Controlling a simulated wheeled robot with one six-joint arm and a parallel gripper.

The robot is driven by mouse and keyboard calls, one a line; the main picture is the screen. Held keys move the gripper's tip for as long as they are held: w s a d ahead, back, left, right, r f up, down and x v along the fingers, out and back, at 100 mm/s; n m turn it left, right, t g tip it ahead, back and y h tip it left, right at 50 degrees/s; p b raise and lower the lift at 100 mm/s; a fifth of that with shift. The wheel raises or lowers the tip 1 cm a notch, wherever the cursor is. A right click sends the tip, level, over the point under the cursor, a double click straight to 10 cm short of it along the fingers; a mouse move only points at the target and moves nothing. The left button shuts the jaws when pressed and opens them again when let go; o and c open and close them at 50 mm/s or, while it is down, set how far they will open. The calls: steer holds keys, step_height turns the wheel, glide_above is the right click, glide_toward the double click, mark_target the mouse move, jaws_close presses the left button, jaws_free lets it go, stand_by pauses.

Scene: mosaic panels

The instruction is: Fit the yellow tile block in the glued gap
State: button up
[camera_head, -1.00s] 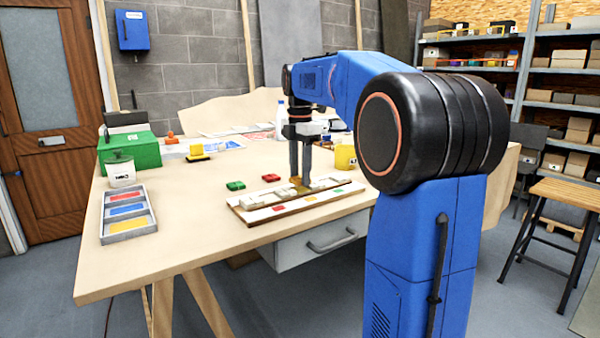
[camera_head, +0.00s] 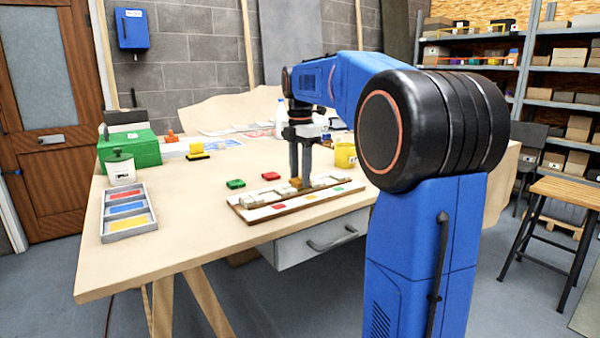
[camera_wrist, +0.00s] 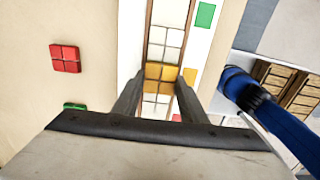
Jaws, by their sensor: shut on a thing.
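My gripper (camera_head: 300,181) is over the mosaic panel (camera_head: 262,214), pointing straight down. In the wrist view its two fingers (camera_wrist: 158,98) are shut on the yellow tile block (camera_wrist: 158,76), a small group of orange-yellow tiles. The block lies in line with the row of white tiles (camera_wrist: 166,42), between white tiles on both sides. I cannot tell whether it is fully seated in the glued gap, which is hidden beneath it. A yellow colour mark (camera_wrist: 190,76) shows on the panel's white strip beside the block.
A red tile block (camera_head: 270,176) and a green tile block (camera_head: 235,184) lie loose behind the panel. A grey tray (camera_head: 128,212) with red, blue and yellow compartments stands at the left. A yellow mug (camera_head: 345,155) stands behind the panel's right end. The front left tabletop is clear.

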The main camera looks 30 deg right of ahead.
mark_target(300, 180)
steer(key=shift+f, duration=0.55)
steer(key=o, duration=1.2)
steer(key=shift+c, duration=0.2)
steer(key=shift+r, duration=0.1)
step_height(300, 180, up, 17)
